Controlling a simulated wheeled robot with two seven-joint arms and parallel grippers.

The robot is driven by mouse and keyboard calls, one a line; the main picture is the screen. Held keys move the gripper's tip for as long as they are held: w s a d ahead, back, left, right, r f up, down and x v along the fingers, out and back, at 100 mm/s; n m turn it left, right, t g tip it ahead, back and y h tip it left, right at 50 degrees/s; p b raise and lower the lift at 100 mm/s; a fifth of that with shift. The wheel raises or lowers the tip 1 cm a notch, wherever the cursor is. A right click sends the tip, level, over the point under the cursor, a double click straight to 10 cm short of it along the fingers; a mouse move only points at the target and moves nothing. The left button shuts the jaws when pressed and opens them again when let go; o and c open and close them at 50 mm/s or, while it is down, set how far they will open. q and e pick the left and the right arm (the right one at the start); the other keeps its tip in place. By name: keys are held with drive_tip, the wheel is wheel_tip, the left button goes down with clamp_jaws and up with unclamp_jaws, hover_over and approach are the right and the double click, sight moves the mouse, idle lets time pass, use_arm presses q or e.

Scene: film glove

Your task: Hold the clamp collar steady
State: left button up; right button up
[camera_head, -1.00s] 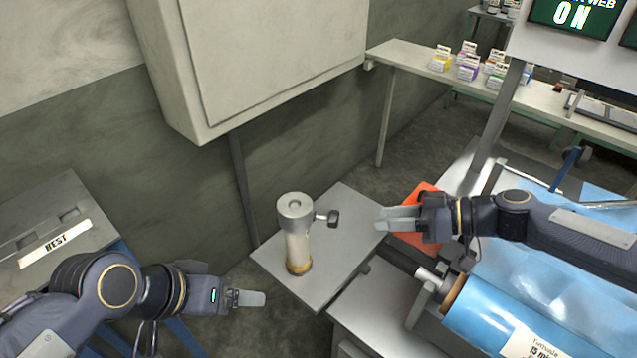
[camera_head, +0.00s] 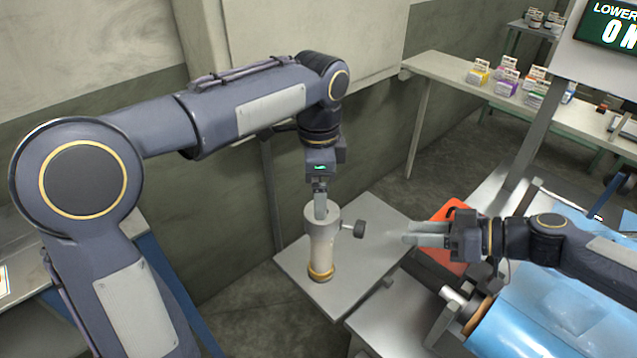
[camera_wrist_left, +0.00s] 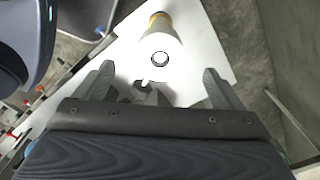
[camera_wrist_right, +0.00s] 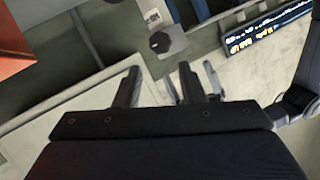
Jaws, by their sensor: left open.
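The clamp collar (camera_head: 323,221) is a grey metal ring with a side knob (camera_head: 357,229), on top of a pale upright post (camera_head: 321,252) with a brass-coloured base. My left gripper (camera_head: 320,206) points down just above the collar and partly covers its top. In the left wrist view its fingers (camera_wrist_left: 159,82) are apart, with the collar's round top (camera_wrist_left: 160,58) beyond them; contact is not clear. My right gripper (camera_head: 412,238) points left towards the knob, with a gap between. Its fingers (camera_wrist_right: 158,84) stand apart and empty in the right wrist view.
The post stands on a grey plate (camera_head: 300,272). A red-orange box (camera_head: 440,262) lies behind my right gripper, and a blue film roll (camera_head: 520,325) is at the front right. A bench (camera_head: 450,80) with small boxes stands at the back. A wall cabinet is behind my left arm.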

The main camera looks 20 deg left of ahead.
sight(326, 230)
use_arm(q)
wheel_tip(326, 230, down, 8)
drive_tip(key=shift+r, duration=0.15)
idle(0.3)
drive_tip(key=c, duration=1.4)
use_arm(e)
drive_tip(key=o, duration=0.4)
drive_tip(key=shift+a+n, duration=0.1)
drive_tip(key=shift+n, duration=0.3)
drive_tip(key=n, duration=0.3)
drive_tip(key=w+r+n+g, duration=0.1)
drive_tip(key=shift+a+h, duration=0.15)
drive_tip(key=shift+h, duration=0.15)
drive_tip(key=shift+n, duration=0.3)
drive_tip(key=x, duration=1.1)
drive_tip(key=shift+s+a+f, duration=0.15)
drive_tip(key=shift+a+f, duration=0.1)
drive_tip(key=shift+a, duration=0.1)
